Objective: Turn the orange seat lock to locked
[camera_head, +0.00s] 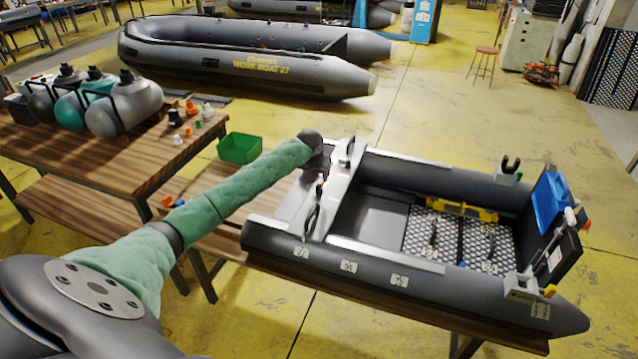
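A small grey inflatable boat (330,257) lies on a wooden bench. A pale grey seat (347,190) spans it near its left end, with black handles at both ends. My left arm, in a green sleeve, reaches in from the left. My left gripper (318,172) is at the left edge of the seat, low over it. Its fingers are dark and too small to tell open from shut. A tiny reddish spot shows just below the gripper. I cannot tell whether it is the orange seat lock, and no lock shows clearly. My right gripper is out of view.
A green bin (240,148) stands behind my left forearm. A wooden table (150,155) at the left holds tanks and small fittings. A blue-topped motor (550,200) sits at the boat's right end. A larger grey boat (250,60) lies behind on open yellow floor.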

